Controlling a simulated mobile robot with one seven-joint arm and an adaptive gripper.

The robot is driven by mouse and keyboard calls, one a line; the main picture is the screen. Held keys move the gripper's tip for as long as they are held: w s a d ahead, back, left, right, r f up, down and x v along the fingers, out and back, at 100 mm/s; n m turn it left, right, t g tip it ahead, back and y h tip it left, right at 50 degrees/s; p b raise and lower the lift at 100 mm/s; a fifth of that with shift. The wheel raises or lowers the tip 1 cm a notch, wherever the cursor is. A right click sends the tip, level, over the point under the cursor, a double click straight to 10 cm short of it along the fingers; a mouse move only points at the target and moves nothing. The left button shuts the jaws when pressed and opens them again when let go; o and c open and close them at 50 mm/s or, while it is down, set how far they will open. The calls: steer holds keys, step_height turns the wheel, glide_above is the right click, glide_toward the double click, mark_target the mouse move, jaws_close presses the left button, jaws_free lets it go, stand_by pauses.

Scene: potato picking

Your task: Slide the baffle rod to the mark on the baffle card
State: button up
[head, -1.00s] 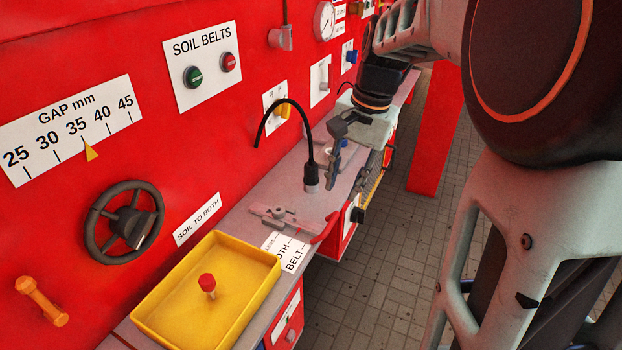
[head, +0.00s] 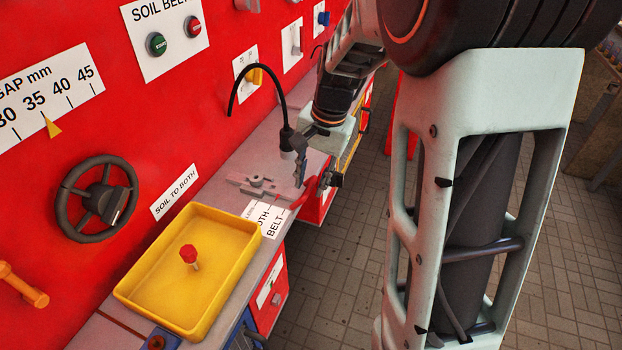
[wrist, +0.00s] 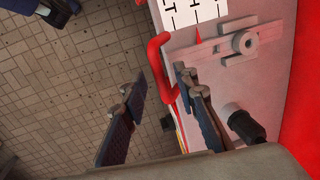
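The baffle rod (head: 257,186) is a flat grey bar on the bench with a round knob; its red handle (wrist: 164,60) curves out over the bench edge. The white baffle card (head: 266,219) lies beside the bar, printed with "BELT" and tick lines; it also shows at the top of the wrist view (wrist: 183,12). A thin red pointer (wrist: 197,32) shows at the bar, by the card. My gripper (wrist: 158,80) is open, its fingers on either side of the handle in the wrist view. I cannot tell whether either finger touches it.
A black gooseneck (head: 287,125) stands on the bench just behind my gripper. A yellow tray (head: 165,262) with a red-topped peg sits nearer. The red panel wall (head: 200,95) bounds the left. Open tiled floor (head: 340,270) lies right of the bench.

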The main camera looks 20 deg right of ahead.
jaws_close()
stand_by(0.3)
jaws_free()
steer(key=r, duration=0.4)
steer(key=s+d+r, duration=0.1)
steer(key=r, duration=0.6)
steer(key=shift+s+d+r, duration=0.15)
steer(key=shift+d+r, duration=0.25)
